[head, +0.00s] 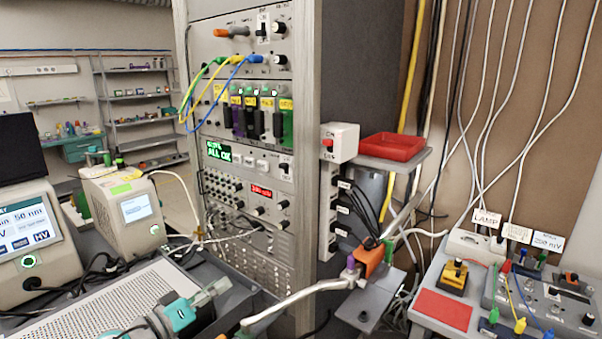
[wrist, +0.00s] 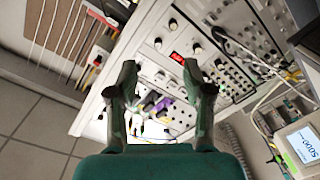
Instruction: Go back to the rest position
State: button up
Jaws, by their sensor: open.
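My gripper (wrist: 161,75) shows in the wrist view with its two dark green fingers spread apart. Nothing is between the fingers, and neither finger visibly touches anything. Behind them is the front of the instrument rack (wrist: 150,42), which looks tilted in this view. In the head view the rack (head: 243,170) stands in the middle, with knobs, cables and a green display (head: 218,152). Teal and grey parts of my arm (head: 180,314) show at the bottom of the head view.
A perforated plate (head: 95,312) lies at the lower left beside a white device (head: 124,210) and a screen unit (head: 27,240). A red tray (head: 392,147) sits on a shelf right of the rack. A metal bar (head: 300,294) runs near the bottom. Floor (wrist: 40,125) is clear at the left in the wrist view.

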jog(key=s+d+f+n+y, duration=0.1)
jog(key=d+f+n+y, duration=0.1)
jog(key=d+f, duration=0.7)
jog(key=s+d+f+n+y, duration=0.15)
jog(key=d+f, duration=0.25)
jog(key=f, duration=0.9)
jog(key=s+d+f+n+g+y, duration=0.2)
jog(key=s+d+f+y, duration=0.3)
jog(key=s+d+f, duration=0.95)
jog(key=s+d+r+m+y, duration=0.1)
jog(key=s+d+y, duration=0.15)
jog(key=s, duration=0.75)
jog(key=s+d+y, duration=0.1)
jog(key=s+d, duration=0.3)
jog(key=s, duration=0.6)
jog(key=s+d+r+m+t, duration=0.1)
jog(key=s+d+r+m, duration=0.1)
jog(key=s+r, duration=0.6)
jog(key=s+d+r+m+t+h, duration=0.1)
jog(key=s+r+m, duration=0.2)
jog(key=s+r, duration=0.4)
notch_tip(320, 180, up, 4)
jog(key=shift+s+d+r, duration=0.25)
jog(key=shift+s+d, duration=0.1)
jog(key=shift+s, duration=0.05)
